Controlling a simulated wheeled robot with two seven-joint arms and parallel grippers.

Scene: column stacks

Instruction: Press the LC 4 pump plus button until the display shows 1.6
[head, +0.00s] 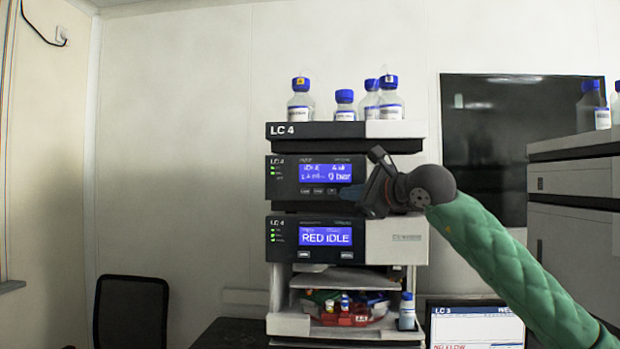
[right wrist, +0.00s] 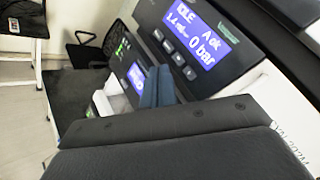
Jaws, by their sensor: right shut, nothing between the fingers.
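The LC 4 pump (head: 280,190) is the dark module with a lit blue display (head: 325,173) in the middle stack. In the right wrist view the display (right wrist: 197,32) reads IDLE, A ok and 0 bar; its flow figure is small and looks like 1.4. A row of small buttons (head: 318,191) lies under the display, and it also shows in the right wrist view (right wrist: 178,59). My right gripper (head: 348,194) is shut and empty, its tips (right wrist: 160,76) close to the right end of the buttons. I cannot tell whether they touch. My left gripper is out of view.
Below the pump is a module reading RED IDLE (head: 325,237), above an open bay with coloured items (head: 345,310). Bottles (head: 301,103) stand on top. A second stack (head: 570,180) is at the right, a laptop (head: 475,328) low right, a black chair (head: 130,312) at left.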

